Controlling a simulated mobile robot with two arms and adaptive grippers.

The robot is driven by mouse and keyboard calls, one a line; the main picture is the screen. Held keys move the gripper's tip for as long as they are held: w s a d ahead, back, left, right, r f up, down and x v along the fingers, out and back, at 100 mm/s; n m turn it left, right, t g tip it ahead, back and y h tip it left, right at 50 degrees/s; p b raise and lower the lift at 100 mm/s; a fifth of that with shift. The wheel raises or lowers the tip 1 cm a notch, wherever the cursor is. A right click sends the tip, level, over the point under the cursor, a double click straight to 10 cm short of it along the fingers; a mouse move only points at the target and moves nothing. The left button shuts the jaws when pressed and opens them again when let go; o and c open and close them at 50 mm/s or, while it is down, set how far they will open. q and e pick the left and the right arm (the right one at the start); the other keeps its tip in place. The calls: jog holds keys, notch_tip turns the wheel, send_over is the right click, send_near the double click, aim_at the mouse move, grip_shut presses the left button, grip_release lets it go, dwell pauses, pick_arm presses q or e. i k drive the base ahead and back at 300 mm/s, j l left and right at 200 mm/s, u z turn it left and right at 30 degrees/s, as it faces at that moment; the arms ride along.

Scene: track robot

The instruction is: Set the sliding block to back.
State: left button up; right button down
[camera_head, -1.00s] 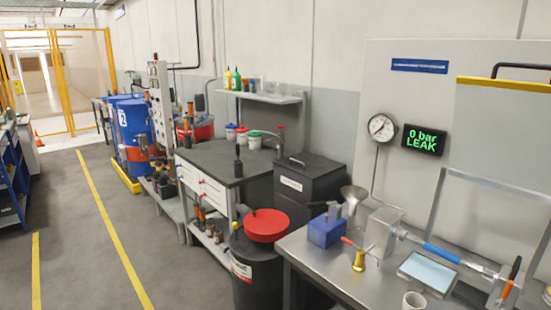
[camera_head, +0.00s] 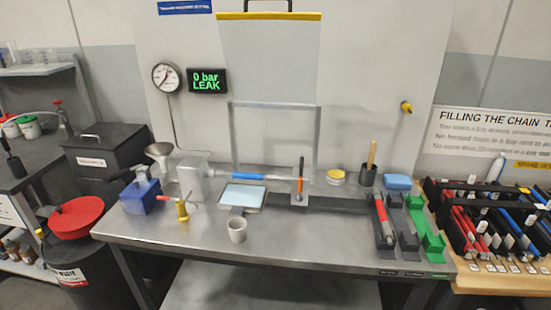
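A metal upright block (camera_head: 300,194) stands on the steel bench (camera_head: 200,236), with an orange and black lever (camera_head: 300,180) on it; it looks like the sliding block. A horizontal rod with a blue sleeve (camera_head: 249,176) runs from a grey metal box (camera_head: 193,180) on the left to this block. A dark rail (camera_head: 340,204) extends to the right of the block. Neither of my grippers is in view.
A clear guard (camera_head: 272,104) with a yellow edge hangs behind the rod. A cup (camera_head: 237,230), a brass valve (camera_head: 182,211) and a blue pump (camera_head: 142,193) stand at the left. Cradles (camera_head: 411,238) stand at the right. The display (camera_head: 207,81) reads "0 bar LEAK".

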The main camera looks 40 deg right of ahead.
aim_at(301, 171)
jog(key=z, duration=1.25)
